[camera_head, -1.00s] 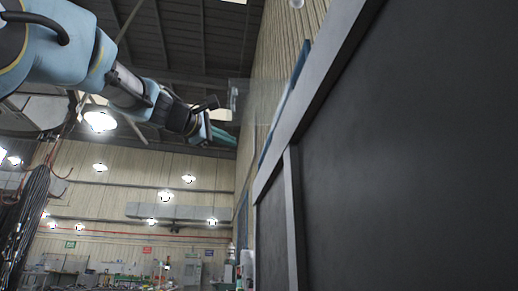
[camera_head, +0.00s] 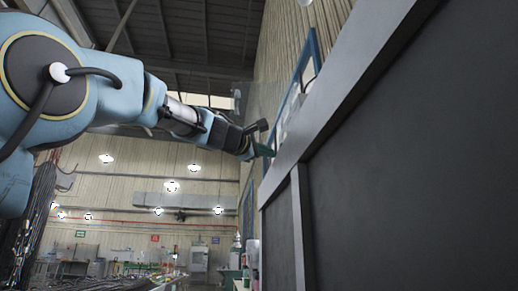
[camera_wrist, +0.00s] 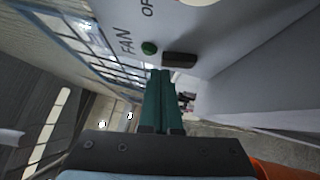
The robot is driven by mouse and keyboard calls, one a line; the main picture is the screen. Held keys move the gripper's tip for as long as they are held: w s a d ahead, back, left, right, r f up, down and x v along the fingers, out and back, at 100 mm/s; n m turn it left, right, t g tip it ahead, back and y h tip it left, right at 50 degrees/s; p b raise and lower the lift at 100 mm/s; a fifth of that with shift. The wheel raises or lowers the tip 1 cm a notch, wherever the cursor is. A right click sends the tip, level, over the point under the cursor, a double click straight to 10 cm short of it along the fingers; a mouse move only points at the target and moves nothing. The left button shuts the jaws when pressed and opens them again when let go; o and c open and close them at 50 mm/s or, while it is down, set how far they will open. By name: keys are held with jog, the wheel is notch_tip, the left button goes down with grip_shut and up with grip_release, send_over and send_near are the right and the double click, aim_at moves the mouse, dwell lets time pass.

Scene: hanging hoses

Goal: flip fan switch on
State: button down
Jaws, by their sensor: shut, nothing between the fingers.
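In the wrist view a pale grey panel (camera_wrist: 207,32) carries the letters "FAN" and part of another word beginning "OF". In the head view my gripper (camera_head: 269,150) is at the left edge of the grey-framed structure; the switch is not visible there.
A grey frame (camera_head: 340,85) with dark panels (camera_head: 400,170) fills the right side of the head view. A blue-framed window (camera_head: 290,95) is behind the gripper. Dark hanging hoses (camera_head: 38,215) are at far left. Open air lies between hoses and frame.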

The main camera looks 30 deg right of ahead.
jog(key=shift+d, duration=0.1)
jog(key=p, duration=0.1)
jog(key=r+p, duration=0.1)
jog(key=p, duration=0.1)
jog(key=shift+s+d+r+m+y, duration=0.1)
jog(key=shift+s+d+m+y, duration=0.05)
jog(key=shift+d+m+y, duration=0.2)
jog(key=shift+f, duration=0.4)
